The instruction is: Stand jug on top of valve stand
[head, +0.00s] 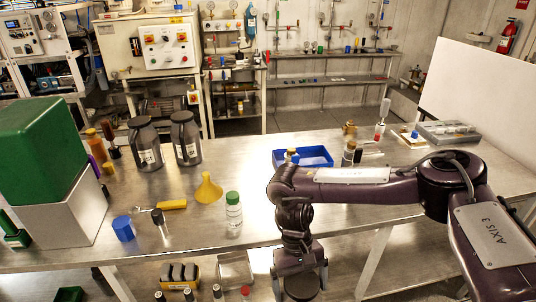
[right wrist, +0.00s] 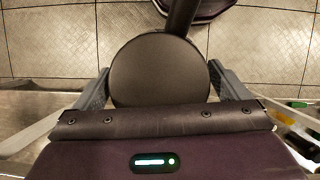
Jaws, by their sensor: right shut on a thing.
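My right gripper (head: 300,262) points down in front of the table's near edge. In the right wrist view, its fingers (right wrist: 160,88) are shut on a dark round lid-like top (right wrist: 160,68), with a dark handle-like part (right wrist: 182,16) beyond it. This looks like a jug; in the head view only its dark top (head: 302,287) shows, and the arm and frame edge hide the rest. Two dark grey jugs with labels, one (head: 146,148) left of the other (head: 187,145), stand upright on the table. I cannot tell which thing is the valve stand. My left gripper is out of view.
The steel table (head: 265,225) holds a yellow funnel (head: 207,189), a clear bottle with a green cap (head: 233,214), a blue cap (head: 123,229) and a blue tray (head: 318,155). A green box (head: 38,145) rests on a white block (head: 75,210) at left. Small items sit below the table.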

